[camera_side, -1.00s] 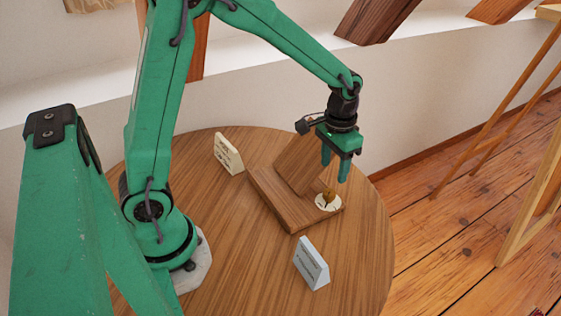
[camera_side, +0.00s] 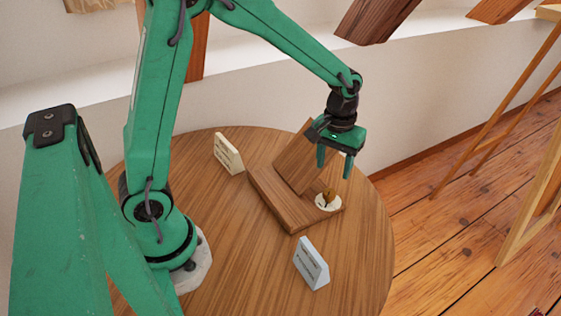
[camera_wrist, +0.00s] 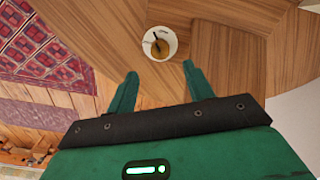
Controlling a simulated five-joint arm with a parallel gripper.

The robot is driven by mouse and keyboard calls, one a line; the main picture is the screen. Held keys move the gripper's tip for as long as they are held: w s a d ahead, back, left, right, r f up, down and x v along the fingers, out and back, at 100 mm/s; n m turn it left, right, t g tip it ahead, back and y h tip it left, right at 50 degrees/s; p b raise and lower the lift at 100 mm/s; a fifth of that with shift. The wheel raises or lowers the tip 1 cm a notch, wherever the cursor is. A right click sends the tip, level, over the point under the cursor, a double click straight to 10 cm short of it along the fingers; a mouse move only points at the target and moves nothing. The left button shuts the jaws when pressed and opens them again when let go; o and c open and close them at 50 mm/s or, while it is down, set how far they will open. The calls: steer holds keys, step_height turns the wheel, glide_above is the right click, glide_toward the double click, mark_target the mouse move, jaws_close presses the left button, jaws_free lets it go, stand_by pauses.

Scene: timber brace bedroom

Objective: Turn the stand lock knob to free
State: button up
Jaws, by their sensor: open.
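The wooden stand (camera_side: 292,217) lies on the round table, with a tilted board (camera_side: 296,165) rising from its back. The lock knob (camera_side: 328,194) is a small brass piece on a round cream dial (camera_side: 321,204) at the stand's right end. In the wrist view the knob (camera_wrist: 160,46) and the dial (camera_wrist: 149,40) show just beyond the fingertips, between their lines. My gripper (camera_side: 334,173) is open and empty above the knob, apart from it; its two fingers also show in the wrist view (camera_wrist: 161,70). Marks on the dial are too small to read.
A cream label block (camera_side: 228,153) stands at the table's back left, and a pale blue label block (camera_side: 311,264) stands in front of the stand. The round table (camera_side: 235,260) has clear room at the front. An easel-like wooden frame (camera_side: 497,110) stands on the floor at right.

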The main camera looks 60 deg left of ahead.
mark_target(330, 191)
steer(key=n, duration=0.5)
steer(key=shift+f, duration=0.2)
steer(key=shift+f, duration=3.75)
steer(key=c, duration=1)
